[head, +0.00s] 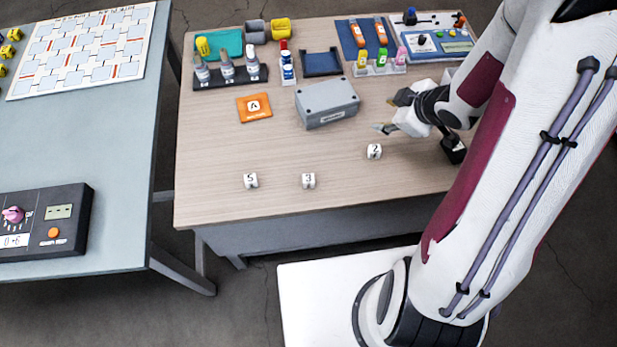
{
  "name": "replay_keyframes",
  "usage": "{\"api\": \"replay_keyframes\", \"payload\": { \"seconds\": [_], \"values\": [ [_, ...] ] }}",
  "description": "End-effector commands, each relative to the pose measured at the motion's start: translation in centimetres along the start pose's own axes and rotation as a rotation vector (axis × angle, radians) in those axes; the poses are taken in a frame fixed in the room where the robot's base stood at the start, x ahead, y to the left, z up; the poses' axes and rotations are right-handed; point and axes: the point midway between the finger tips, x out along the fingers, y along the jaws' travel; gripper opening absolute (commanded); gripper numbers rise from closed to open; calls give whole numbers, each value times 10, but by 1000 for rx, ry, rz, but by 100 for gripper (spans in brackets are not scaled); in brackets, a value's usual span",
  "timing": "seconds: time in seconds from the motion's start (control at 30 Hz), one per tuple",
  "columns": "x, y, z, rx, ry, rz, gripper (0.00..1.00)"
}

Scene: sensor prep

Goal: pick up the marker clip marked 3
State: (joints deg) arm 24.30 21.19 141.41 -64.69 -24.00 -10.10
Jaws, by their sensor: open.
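The marker clip marked 3 (309,181) is a small white piece with a dark numeral. It sits near the front edge of the wooden table (230,150). A clip marked 5 (251,181) lies to its left, and a clip marked 2 (374,151) lies to its right and farther back. My gripper (382,115) is open and appears empty. It is above the table, to the right of the grey box and beyond the clip marked 2. It is well apart from the clip marked 3.
A grey box (327,103) and an orange card (255,107) lie mid-table. Bottles in a dark rack (230,76), a holder with coloured tubes (380,67) and a blue tray (321,62) stand behind. The table around the clip marked 3 is clear.

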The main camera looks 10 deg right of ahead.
Motion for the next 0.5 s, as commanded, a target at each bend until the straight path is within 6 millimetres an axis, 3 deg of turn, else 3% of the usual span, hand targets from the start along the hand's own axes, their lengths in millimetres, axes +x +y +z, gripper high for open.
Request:
{"api": "replay_keyframes", "payload": {
  "seconds": [0.2,0.5],
  "values": [
    [25,-37,3,-33,106,-112,42],
    [42,-92,-1,-45,286,-263,42]
  ]
}}
